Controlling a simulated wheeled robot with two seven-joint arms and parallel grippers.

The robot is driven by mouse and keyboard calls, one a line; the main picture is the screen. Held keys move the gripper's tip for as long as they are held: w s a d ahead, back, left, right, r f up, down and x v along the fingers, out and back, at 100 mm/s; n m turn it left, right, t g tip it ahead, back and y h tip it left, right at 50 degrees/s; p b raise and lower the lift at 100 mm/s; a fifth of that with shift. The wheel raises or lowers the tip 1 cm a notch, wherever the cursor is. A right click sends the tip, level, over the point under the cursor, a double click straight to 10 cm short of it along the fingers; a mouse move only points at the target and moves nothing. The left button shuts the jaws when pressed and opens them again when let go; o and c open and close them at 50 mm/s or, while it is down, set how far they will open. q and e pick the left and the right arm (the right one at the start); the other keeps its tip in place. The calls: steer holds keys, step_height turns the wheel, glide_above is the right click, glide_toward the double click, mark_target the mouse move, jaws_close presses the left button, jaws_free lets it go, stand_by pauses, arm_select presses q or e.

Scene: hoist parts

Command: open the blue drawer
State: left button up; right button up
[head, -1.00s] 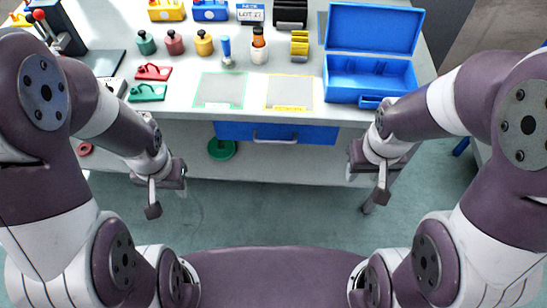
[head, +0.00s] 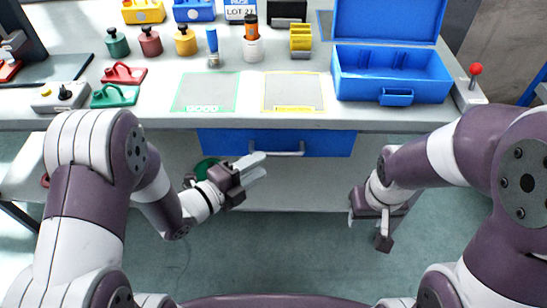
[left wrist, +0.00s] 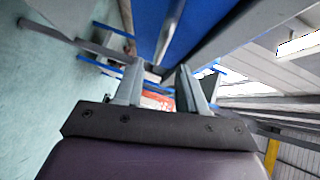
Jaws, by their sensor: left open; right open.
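The blue drawer (head: 318,143) is under the front edge of the workbench in the head view and looks shut. Its light grey bar handle (head: 278,153) runs across the front. My right gripper (head: 368,228) hangs low at the right, open and empty, away from the drawer.
The workbench (head: 150,118) carries an open blue case (head: 395,75), a green-outlined mat (head: 206,92), a yellow-outlined mat (head: 294,92), shackles and weights. A green round object (head: 205,168) is below the bench behind my left arm. The space before the drawer's right half is clear.

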mark_target(275, 155)
arm_select(q)
steer(key=x, duration=0.6)
steer(key=shift+b, duration=0.4)
arm_select(e)
steer(key=shift+f, duration=0.55)
arm_select(q)
jaws_close()
steer(key=shift+s+f, duration=0.1)
arm_select(e)
steer(key=shift+s, duration=0.15)
